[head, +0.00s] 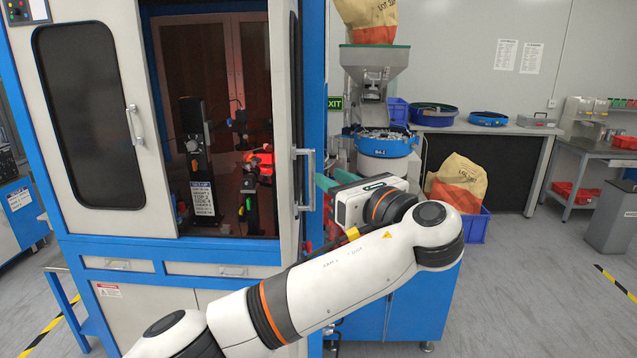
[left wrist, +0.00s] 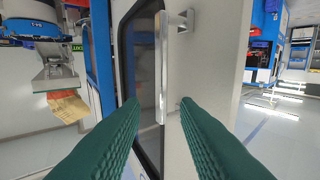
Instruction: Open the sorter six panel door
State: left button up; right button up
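The sorter (head: 213,262) is a white cabinet with a blue frame. Its left door (head: 122,60) is closed, with a dark window and a handle. The door on the right of the opening (head: 283,110) shows nearly edge-on and stands open, so the machinery inside is visible. Its bar handle (head: 309,180) faces my left gripper (head: 326,184), whose green fingers are partly hidden in the head view. In the left wrist view the fingers are apart, with the handle (left wrist: 161,70) showing between them; contact cannot be told. My right gripper is not in view.
A feeder with a metal hopper (head: 375,60) and blue bowl (head: 385,145) stands right of the cabinet. A sack (head: 458,180) sits in a blue crate (head: 475,225) beyond my arm. A counter with blue bowls (head: 487,119) runs along the back wall.

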pick_arm(q)
jog(key=b+v, duration=0.1)
jog(key=v, duration=0.3)
jog(key=shift+s+d, duration=0.15)
jog(key=shift+s, duration=0.25)
